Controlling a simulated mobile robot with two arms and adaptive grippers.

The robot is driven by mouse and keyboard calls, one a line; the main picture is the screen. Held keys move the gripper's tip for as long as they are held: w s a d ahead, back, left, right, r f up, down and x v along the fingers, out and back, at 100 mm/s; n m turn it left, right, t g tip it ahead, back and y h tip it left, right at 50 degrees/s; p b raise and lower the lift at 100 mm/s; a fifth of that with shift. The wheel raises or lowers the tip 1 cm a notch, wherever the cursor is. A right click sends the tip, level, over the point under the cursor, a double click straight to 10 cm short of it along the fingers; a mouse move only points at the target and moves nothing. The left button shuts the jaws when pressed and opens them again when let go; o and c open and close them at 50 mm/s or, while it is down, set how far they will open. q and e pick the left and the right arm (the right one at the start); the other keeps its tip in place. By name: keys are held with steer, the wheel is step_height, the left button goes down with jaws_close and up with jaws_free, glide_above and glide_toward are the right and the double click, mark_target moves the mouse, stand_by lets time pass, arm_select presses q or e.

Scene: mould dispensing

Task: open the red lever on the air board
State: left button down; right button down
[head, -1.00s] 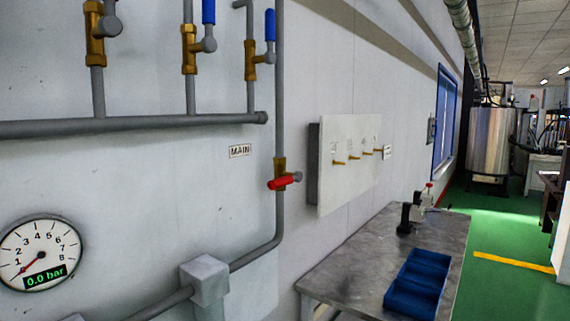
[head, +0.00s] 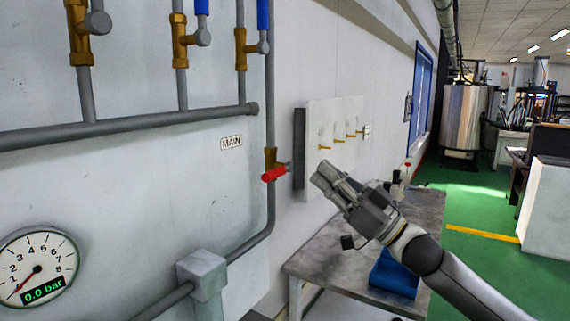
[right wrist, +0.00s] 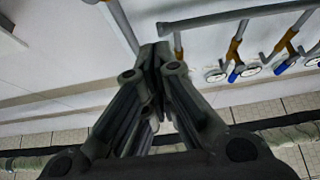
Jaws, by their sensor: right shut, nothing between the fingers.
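The red lever (head: 274,174) sits on a brass valve on the vertical grey pipe, just right of the MAIN label (head: 231,142). It lies crosswise to the pipe, pointing left. The air board (head: 150,190) carries the pipes and a round gauge (head: 38,268) reading 0.0 bar. My right gripper (head: 322,175) is shut and empty, to the right of the red lever and apart from it in the picture. In the right wrist view its closed fingers (right wrist: 157,62) show in front of the wall. I cannot make out the red lever there. My left gripper is out of view.
Several blue-handled valves (head: 262,18) stand above the horizontal pipe. A white panel with brass hooks (head: 332,150) is on the wall behind my right gripper. A metal table (head: 335,265) with a blue bin (head: 394,278) stands below my right arm.

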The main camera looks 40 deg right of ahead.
step_height(320, 180, up, 6)
steer(key=p, duration=0.6)
glide_above(286, 167)
steer(key=s+a, duration=0.3)
steer(key=s, duration=0.2)
steer(key=f, duration=0.3)
steer(key=w+f, duration=0.1)
steer(key=f, duration=0.1)
steer(key=shift+p, duration=0.4)
steer(key=shift+s+f+n+y+b, duration=0.1)
steer(key=shift+f+n+y+b, duration=0.1)
steer(key=shift+n+y+b, duration=0.3)
